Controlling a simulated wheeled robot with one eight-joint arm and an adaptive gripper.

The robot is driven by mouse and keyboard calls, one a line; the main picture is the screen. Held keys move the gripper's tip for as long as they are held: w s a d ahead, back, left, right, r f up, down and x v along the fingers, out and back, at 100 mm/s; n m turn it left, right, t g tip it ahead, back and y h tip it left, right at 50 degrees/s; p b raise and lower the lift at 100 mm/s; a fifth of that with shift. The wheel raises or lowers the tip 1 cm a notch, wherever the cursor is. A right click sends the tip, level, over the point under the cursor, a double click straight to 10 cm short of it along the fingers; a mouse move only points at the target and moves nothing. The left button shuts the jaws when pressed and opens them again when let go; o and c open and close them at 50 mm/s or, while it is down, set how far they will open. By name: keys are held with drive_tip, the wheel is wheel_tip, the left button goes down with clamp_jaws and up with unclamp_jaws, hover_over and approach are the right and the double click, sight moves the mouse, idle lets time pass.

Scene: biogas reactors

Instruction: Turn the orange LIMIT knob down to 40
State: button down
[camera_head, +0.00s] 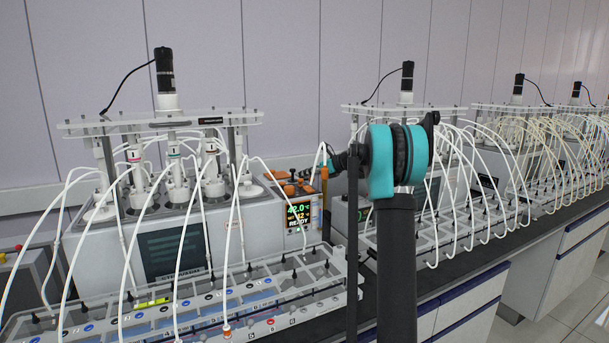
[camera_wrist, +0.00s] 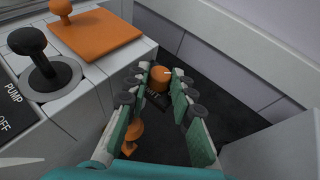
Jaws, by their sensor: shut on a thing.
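The orange LIMIT knob (camera_wrist: 160,78) is a short round cap with a pale mark on its top, in the wrist view. My gripper (camera_wrist: 161,84) has its green-padded fingers on either side of it, shut on it near the fingertips. In the head view, my gripper (camera_head: 331,163) reaches in at the right end of the control box, and the knob cannot be made out clearly. The box's display (camera_head: 299,214) reads 42.0 in green, with an orange line below that seems to read 42, and READY.
A black lever (camera_wrist: 45,65) and an orange plate (camera_wrist: 95,32) with an orange knob top sit left of my fingers. A smaller orange part (camera_wrist: 132,135) lies below them. White tubes (camera_head: 235,205) arch over the reactor and bottle rack (camera_head: 215,312). A second reactor stands right.

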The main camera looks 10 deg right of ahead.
drive_tip(key=shift+w+d+n+g+y, duration=0.2)
drive_tip(key=shift+n+g+y, duration=0.3)
drive_tip(key=shift+n+g, duration=0.2)
drive_tip(key=shift+w+n+g+y, duration=0.15)
drive_tip(key=shift+n+g+y, duration=0.55)
drive_tip(key=shift+n+g, duration=0.95)
drive_tip(key=c, duration=1.6)
unclamp_jaws()
wheel_tip(320, 180, up, 10)
drive_tip(key=shift+r, duration=0.1)
